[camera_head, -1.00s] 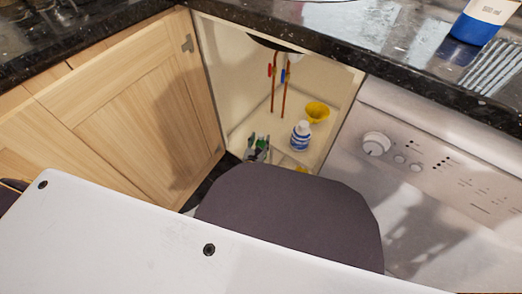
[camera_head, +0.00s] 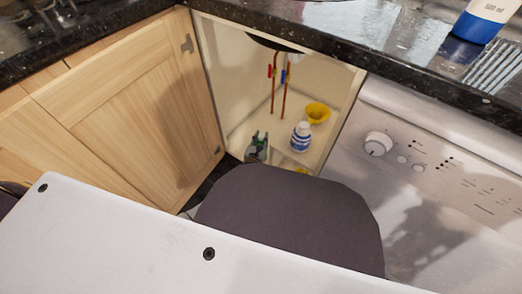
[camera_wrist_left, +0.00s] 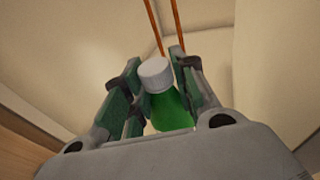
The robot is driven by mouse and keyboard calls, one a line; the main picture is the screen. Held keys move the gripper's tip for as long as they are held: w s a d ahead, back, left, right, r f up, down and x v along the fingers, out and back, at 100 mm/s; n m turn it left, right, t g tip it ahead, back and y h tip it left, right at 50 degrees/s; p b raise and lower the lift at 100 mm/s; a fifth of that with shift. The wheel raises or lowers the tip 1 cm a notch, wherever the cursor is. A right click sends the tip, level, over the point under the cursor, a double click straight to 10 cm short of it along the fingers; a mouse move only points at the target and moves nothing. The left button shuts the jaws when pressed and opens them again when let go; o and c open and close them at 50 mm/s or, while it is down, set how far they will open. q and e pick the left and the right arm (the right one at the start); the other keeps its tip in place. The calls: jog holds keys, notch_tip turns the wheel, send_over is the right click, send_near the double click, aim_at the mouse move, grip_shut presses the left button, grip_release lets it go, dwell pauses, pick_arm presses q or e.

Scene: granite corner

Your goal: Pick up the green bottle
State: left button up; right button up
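The green bottle (camera_wrist_left: 172,110) with its white cap (camera_wrist_left: 155,74) shows in the left wrist view, between the fingers of my left gripper (camera_wrist_left: 158,92). The fingers stand on both sides of the bottle, with a narrow light gap on the left side, so they look open around it. The gripper hides the bottle's lower part. In the head view my left gripper (camera_head: 257,148) is small, inside the open cabinet at the left of its floor, and I cannot make out the bottle there. My right gripper is not in view.
A blue and white bottle (camera_head: 301,137) stands just right of the gripper, with a yellow bowl-like item (camera_head: 317,112) behind it. Copper pipes (camera_head: 284,90) rise at the back. The open wooden door (camera_head: 140,105) is left, a white appliance (camera_head: 440,180) right, the dark worktop (camera_head: 330,40) above.

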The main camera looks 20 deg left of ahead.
aim_at(261, 136)
pick_arm(q)
grip_shut()
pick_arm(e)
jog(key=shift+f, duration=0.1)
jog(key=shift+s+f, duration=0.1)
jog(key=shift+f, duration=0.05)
pick_arm(q)
jog(key=shift+r, duration=0.2)
jog(key=shift+r+p, duration=1.3)
jog(key=shift+r, duration=0.5)
notch_tip(261, 136, up, 6)
jog(key=p, duration=0.4)
notch_tip(261, 136, up, 8)
jog(key=p, duration=0.5)
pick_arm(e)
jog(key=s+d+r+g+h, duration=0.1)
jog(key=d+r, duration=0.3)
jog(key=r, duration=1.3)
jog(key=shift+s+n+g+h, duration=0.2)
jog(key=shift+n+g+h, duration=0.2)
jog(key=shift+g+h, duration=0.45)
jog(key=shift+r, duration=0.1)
